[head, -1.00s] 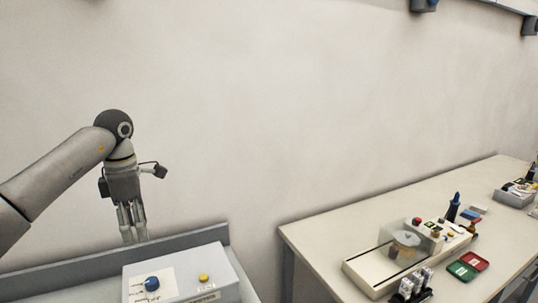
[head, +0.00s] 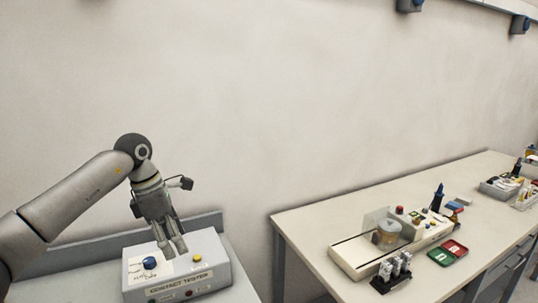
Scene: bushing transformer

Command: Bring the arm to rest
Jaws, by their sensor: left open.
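My left arm (head: 85,195) comes in from the left, bent at a dark round joint. My left gripper (head: 173,248) points down, tilted a little, with its fingers apart and nothing seen between them. It is over or in front of the grey contact tester box (head: 212,262), and its fingers hide part of the box's top. Whether the fingertips touch the box I cannot tell. The box has a blue knob (head: 149,263) and a yellow button (head: 197,258). My right gripper is not in view.
A long bench (head: 300,222) stands at the right. It holds a cream fixture with a clear guard (head: 345,258), dark holders with pale parts (head: 393,268), a green tray (head: 440,257), a red tray (head: 455,247) and a grey bin (head: 497,190).

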